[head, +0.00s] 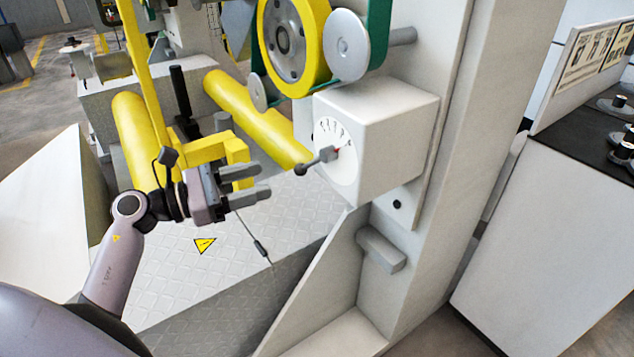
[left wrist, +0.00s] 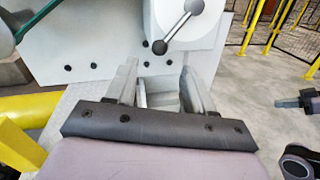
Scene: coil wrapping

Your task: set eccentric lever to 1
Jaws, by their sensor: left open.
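The eccentric lever (head: 318,160) is a short grey bar with a dark ball knob at its end, fixed at the middle of a white dial (head: 335,148) with dark marks. The dial is on the face of a white box (head: 392,140). The knob points to the lower left in the head view. My left gripper (head: 260,185) is open and empty, left of the knob and a little lower, apart from it. In the left wrist view the lever (left wrist: 176,28) shows beyond the open fingers (left wrist: 158,88). The number that the lever marks is too small to read.
A yellow wheel (head: 293,40) with a green belt sits above the box. A yellow roller (head: 255,120) runs just behind my left gripper. A grey block (head: 381,249) sticks out below the box. A patterned metal plate (head: 230,270) lies below the gripper.

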